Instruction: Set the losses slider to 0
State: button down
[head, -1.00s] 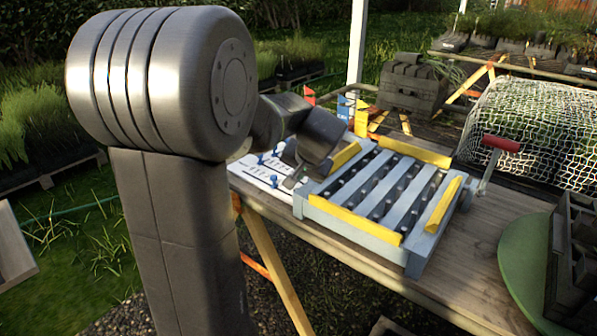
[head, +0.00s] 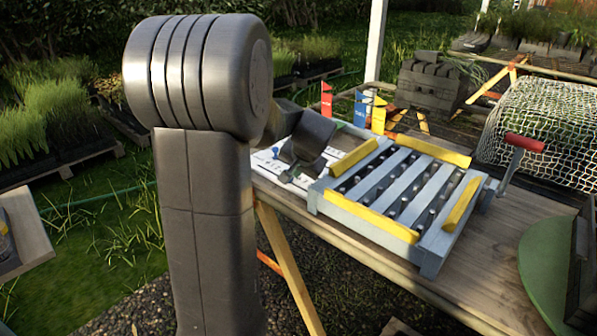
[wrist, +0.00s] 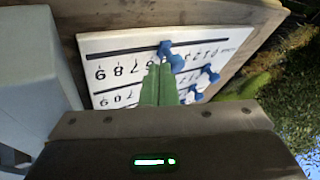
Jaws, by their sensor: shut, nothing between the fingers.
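A white slider board (head: 262,163) lies on the wooden table, left of the roller frame. In the wrist view the board (wrist: 110,42) shows dark slots with upside-down numerals and blue knobs. One knob (wrist: 171,56) is on the top slot; two more knobs (wrist: 210,74) (wrist: 193,95) sit lower right. I cannot read which slot is losses. My gripper (wrist: 160,70) is shut and empty, its green fingertips right beside the top-slot knob, on its left; contact is unclear. In the head view my gripper (head: 287,178) is low over the board and hides most knobs.
A grey roller frame (head: 400,195) with yellow bars and a red-handled crank (head: 524,143) stands right of the board. Small red, blue and yellow flags (head: 361,107) stand behind. A green disc (head: 540,262) lies at the table's right.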

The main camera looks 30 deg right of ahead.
jog(key=w+a+p, duration=0.1)
jog(key=w, duration=0.2)
jog(key=w+a+p, duration=0.2)
jog(key=w, duration=0.2)
jog(key=w+a+p, duration=0.1)
jog(key=w, duration=0.3)
jog(key=shift+w+a+r, duration=0.1)
jog(key=shift+w+a, duration=0.15)
jog(key=shift+a, duration=0.1)
